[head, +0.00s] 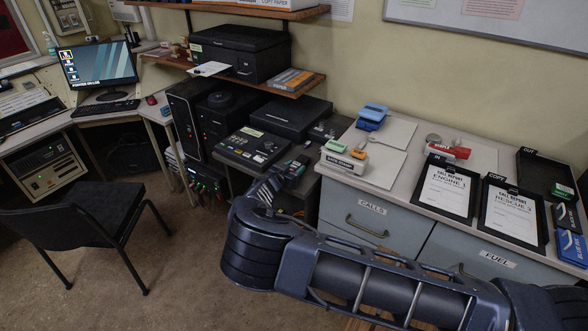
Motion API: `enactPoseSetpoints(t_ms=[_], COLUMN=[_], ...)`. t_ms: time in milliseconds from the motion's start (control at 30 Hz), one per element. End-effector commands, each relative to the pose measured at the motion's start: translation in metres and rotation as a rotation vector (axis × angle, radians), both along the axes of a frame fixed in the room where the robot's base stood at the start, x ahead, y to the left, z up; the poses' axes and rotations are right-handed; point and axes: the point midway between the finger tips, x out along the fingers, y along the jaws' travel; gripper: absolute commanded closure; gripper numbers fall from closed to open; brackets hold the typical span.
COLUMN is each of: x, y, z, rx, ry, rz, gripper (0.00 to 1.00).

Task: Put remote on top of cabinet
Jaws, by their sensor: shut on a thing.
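My gripper (290,174) is in the middle of the head view, at the end of my dark blue arm. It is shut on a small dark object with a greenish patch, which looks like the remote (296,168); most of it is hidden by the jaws. The gripper is in front of a dark low stand with black equipment, left of the grey cabinet (352,222). The cabinet has drawers labelled CALLS and FUEL and a pale top. Whether the held object touches anything cannot be told.
The cabinet top holds a blue stapler-like item (371,116), a labelled block (344,160), a red item (449,149), clipboards (444,190) and a black tray (541,172). A keypad console (253,147) is beside the gripper. A black chair (88,218) stands left.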

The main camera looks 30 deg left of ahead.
Motion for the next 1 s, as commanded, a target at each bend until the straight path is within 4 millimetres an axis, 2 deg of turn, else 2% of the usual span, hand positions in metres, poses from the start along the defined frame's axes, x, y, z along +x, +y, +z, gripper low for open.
enactPoseSetpoints(t_ms=[433,467,533,567,933,1000], x=[0.0003,0.0002,0.0002,0.0002,0.0,-0.0085], y=[0.0004,0.0004,0.0004,0.0004,0.0004,0.0008], z=[-0.0059,-0.0056,-0.0055,-0.0055,-0.0011,-0.0011], rx=[0.002,0.002,0.002,0.002,0.002,0.001], ry=[0.0,0.0,0.0,0.0,0.0,0.0], rz=[0.0,0.0,0.0,0.0,0.0,0.001], gripper=[0.84,0.49,0.35,0.33,0.33,0.33])
